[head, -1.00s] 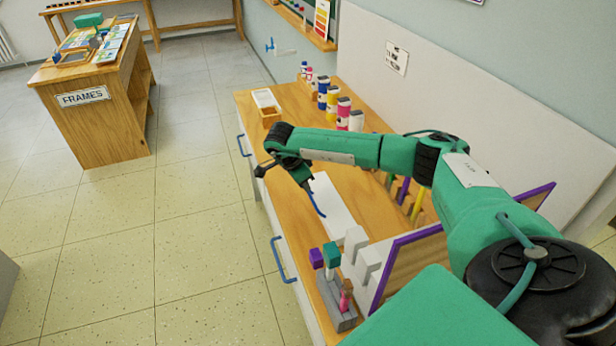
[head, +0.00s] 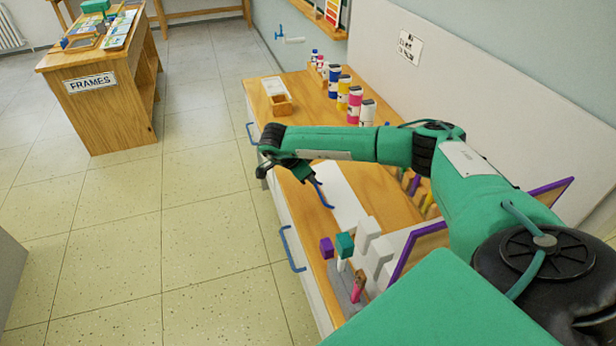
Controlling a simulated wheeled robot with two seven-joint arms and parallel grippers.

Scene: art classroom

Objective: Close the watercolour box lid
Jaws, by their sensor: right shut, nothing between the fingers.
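I cannot pick out the watercolour box with certainty. A small orange-brown wooden box (head: 281,106) with a pale, white-topped piece (head: 273,87) beside it lies at the far left end of the counter; I cannot tell whether it is the paint box. My right gripper (head: 263,171) hangs at the counter's front edge, small and dark, pointing down and left. It is shut and empty, and apart from the wooden box. My right arm crosses above the counter and hides part of its top. My left gripper is out of view.
The wooden counter (head: 305,85) carries several paint bottles (head: 343,92) along the back. A white sheet (head: 342,196) lies under my arm. White blocks (head: 368,238) and a purple-edged frame (head: 405,250) stand nearer. A FRAMES table (head: 95,110) stands across open floor.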

